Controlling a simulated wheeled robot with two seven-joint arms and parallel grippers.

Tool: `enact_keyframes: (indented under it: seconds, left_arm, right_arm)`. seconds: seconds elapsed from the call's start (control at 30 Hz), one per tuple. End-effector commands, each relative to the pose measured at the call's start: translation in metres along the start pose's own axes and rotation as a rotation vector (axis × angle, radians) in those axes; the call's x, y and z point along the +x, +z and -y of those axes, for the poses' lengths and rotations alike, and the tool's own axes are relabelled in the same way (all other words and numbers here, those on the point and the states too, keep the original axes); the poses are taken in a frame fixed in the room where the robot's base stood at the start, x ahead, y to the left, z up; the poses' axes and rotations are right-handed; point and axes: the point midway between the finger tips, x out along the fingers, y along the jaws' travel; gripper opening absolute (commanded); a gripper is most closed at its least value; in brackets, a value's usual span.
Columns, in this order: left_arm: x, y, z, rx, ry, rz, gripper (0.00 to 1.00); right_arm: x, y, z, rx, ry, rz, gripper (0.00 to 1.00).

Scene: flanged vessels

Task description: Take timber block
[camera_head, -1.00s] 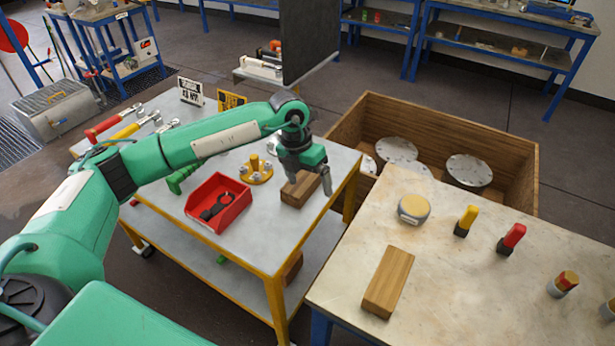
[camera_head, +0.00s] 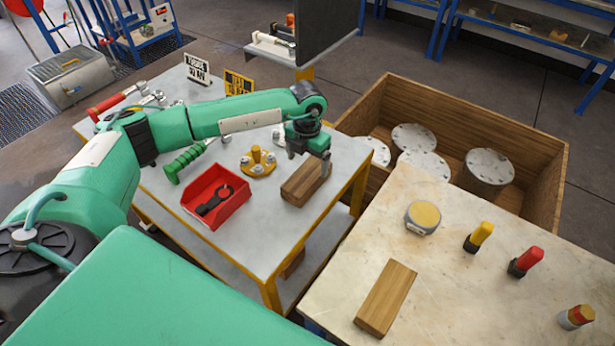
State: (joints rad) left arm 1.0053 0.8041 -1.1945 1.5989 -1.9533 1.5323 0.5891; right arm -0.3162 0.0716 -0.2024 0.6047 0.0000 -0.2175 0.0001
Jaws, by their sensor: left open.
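A brown timber block (camera_head: 303,186) lies on the grey top of the yellow-framed cart (camera_head: 258,247), near its right edge. A second, lighter timber block (camera_head: 386,298) lies on the pale table (camera_head: 455,285) at the right. My left gripper (camera_head: 311,160) points down at the far end of the cart's block. It is open, and one finger shows by the block's far right end. The other finger is mostly hidden, and I cannot tell whether the gripper touches the block. My right gripper is not in view.
A red bin (camera_head: 216,205) with a dark part in it and a yellow flanged piece (camera_head: 258,165) stand left of the block. A wooden crate (camera_head: 545,190) with several flanged discs is behind the pale table. A round tin (camera_head: 422,217) and yellow and red-topped items stand on that table.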

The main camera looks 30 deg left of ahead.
Motion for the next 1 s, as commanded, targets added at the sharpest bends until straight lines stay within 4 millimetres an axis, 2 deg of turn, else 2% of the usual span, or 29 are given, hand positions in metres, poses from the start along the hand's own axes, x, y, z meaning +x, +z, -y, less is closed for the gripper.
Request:
enact_keyframes:
  seconds: [0.2, 0.3, 0.5, 0.77, 0.87, 1.0]
  left_arm:
    - [0.015, -0.002, 0.001, -0.001, 0.001, -0.003, 0.89]
    - [0.029, -0.005, 0.002, -0.001, 0.0, -0.005, 0.89]
    - [0.056, -0.005, 0.002, -0.001, 0.0, -0.002, 0.89]
    - [0.06, -0.004, 0.002, 0.0, 0.0, 0.0, 0.89]
    - [0.06, -0.004, 0.002, 0.0, 0.0, 0.0, 0.73]
    - [0.06, -0.004, 0.002, 0.0, 0.0, 0.0, 0.46]
  right_arm:
    - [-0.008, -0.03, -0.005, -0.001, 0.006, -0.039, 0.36]
    - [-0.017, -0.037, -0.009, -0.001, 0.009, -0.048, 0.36]
    - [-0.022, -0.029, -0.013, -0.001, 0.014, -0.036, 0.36]
    - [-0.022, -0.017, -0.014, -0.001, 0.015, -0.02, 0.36]
    - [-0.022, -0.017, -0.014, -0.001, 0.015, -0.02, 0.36]
    - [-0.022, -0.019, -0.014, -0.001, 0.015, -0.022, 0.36]
